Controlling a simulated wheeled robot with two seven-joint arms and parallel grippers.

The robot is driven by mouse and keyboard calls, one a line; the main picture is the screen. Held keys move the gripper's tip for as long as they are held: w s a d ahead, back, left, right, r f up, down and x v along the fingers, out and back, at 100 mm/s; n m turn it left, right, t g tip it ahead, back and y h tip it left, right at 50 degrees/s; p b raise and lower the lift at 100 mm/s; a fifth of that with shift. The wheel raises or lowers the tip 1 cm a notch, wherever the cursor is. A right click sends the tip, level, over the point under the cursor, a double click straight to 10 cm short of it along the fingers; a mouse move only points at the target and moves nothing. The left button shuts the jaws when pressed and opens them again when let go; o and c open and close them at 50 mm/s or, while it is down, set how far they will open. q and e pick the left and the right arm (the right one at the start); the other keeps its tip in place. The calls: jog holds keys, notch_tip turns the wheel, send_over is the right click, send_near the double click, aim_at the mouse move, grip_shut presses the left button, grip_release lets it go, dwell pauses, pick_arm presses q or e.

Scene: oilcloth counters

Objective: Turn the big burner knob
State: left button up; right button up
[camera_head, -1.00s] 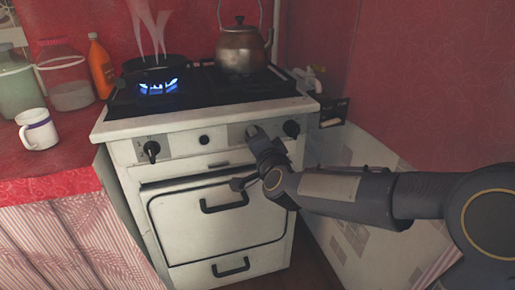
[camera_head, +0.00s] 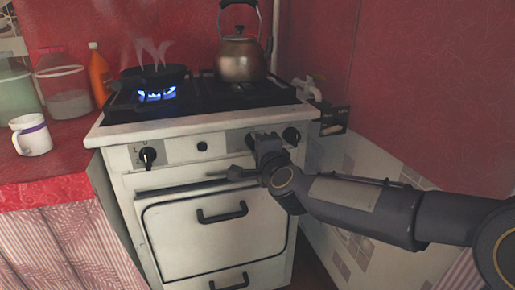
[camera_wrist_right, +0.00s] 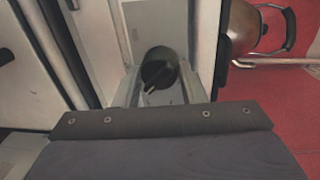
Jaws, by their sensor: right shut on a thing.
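The white stove's front panel (camera_head: 180,150) carries dark knobs. One knob (camera_head: 148,156) is at the left, a small round one (camera_head: 202,146) is near the middle, and another (camera_head: 291,136) is at the right. My right gripper (camera_head: 254,142) is at the panel, left of the rightmost knob. In the wrist view a dark round knob (camera_wrist_right: 158,72) with a raised pointer bar sits between the two grey fingers (camera_wrist_right: 159,90). The gripper is shut on this knob; in the head view the gripper mostly hides it. My left gripper is not in view.
A blue flame burns under a steaming pan (camera_head: 155,78) on the left burner. A kettle (camera_head: 240,55) stands at the back right. Oven handles (camera_head: 222,212) stick out below the panel. A mug (camera_head: 31,135), jars and an orange bottle (camera_head: 99,73) stand on the left counter.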

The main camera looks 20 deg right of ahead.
jog(key=o, duration=1)
